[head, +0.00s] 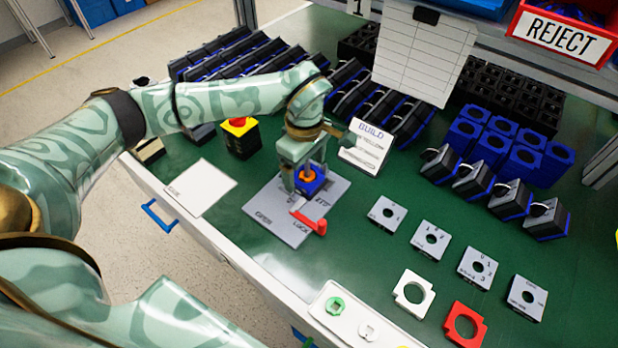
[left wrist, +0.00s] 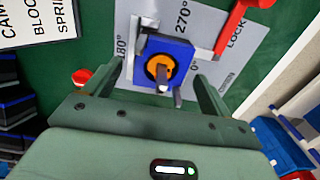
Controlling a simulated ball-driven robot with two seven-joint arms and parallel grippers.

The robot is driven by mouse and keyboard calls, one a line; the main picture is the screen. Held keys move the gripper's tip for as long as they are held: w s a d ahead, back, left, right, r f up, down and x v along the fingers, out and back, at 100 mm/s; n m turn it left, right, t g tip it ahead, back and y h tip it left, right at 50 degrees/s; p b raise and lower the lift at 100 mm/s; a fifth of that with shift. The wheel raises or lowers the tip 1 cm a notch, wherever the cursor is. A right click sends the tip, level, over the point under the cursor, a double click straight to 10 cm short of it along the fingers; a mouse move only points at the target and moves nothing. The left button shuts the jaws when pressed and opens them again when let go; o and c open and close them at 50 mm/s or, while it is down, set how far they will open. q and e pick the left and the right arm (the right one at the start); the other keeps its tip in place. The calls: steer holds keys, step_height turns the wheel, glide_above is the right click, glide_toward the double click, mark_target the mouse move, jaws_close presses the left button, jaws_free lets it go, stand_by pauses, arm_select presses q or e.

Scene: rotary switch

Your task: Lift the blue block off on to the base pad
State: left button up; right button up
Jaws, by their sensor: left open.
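The blue block (head: 312,184) sits on a grey fixture plate (head: 278,222) lettered OPEN and LOCK. A red-handled lever (head: 314,222) lies beside the block. My left gripper (head: 304,178) points down over the block; its fingers are open, one on either side, with gaps visible in the left wrist view (left wrist: 160,76). Whether the tips reach block depth is unclear. The white base pad (head: 200,188) lies empty, left of the plate. My right gripper is out of view.
A yellow-and-black box with a red button (head: 239,138) stands behind the base pad. A BUILD card (head: 368,146) stands behind the plate. Grey square plates (head: 431,238) lie to the right, and a white parts tray (head: 350,318) is at the front. Green table is bare between.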

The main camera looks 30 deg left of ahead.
arm_select(q)
steer(key=shift+f, duration=0.5)
steer(key=shift+r, duration=0.1)
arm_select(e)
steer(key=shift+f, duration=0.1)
arm_select(q)
steer(key=c, duration=1.2)
